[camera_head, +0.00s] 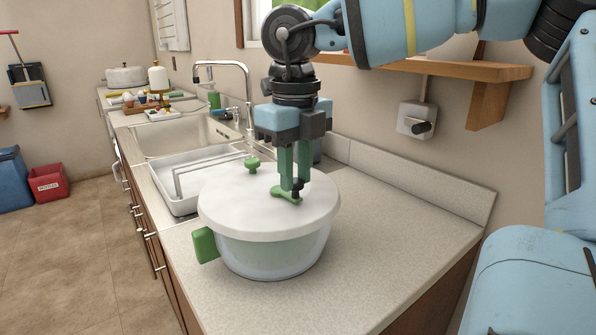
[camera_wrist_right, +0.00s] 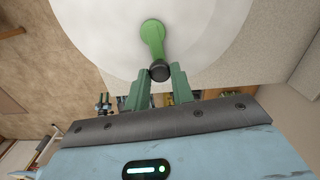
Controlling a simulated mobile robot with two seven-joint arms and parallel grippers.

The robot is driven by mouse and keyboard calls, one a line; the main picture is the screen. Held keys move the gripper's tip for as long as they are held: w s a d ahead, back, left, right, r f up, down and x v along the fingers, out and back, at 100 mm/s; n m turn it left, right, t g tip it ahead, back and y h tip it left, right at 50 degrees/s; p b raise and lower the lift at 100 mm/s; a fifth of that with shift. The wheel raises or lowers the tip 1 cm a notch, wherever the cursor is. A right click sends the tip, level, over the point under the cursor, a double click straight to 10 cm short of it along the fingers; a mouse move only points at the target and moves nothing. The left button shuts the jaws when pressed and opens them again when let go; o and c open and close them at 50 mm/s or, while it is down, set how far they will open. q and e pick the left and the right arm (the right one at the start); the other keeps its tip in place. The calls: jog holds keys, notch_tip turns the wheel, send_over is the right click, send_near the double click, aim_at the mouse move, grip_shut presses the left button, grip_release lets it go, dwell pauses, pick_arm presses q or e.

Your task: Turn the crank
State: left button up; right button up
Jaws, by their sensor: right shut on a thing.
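A clear bowl with a white lid (camera_head: 235,205) stands upright on the counter. A green crank (camera_head: 284,197) sits on the lid and shows in the right wrist view (camera_wrist_right: 152,38) with a dark knob (camera_wrist_right: 160,71) at its near end. My right gripper (camera_head: 295,188) reaches down from above, its green fingers shut on the crank's dark knob. In the wrist view my right gripper (camera_wrist_right: 156,78) has the knob between its fingertips. A green side handle (camera_head: 205,245) sticks out from the bowl's left. My left gripper is not in view.
A white dish rack (camera_head: 185,185) and a sink (camera_head: 165,138) with a faucet lie behind left. The counter (camera_head: 400,205) to the right is clear up to the wall.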

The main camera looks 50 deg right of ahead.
jog(key=shift+w+a+m+b, duration=0.1)
jog(key=shift+a+m+b, duration=0.15)
jog(key=shift+m, duration=0.5)
jog(key=shift+w+a+m+b, duration=0.15)
jog(key=shift+a+m, duration=0.1)
jog(key=shift+m, duration=0.5)
jog(key=o, duration=1)
jog(key=shift+r+p, duration=0.35)
jog(key=shift+r, duration=3.6)
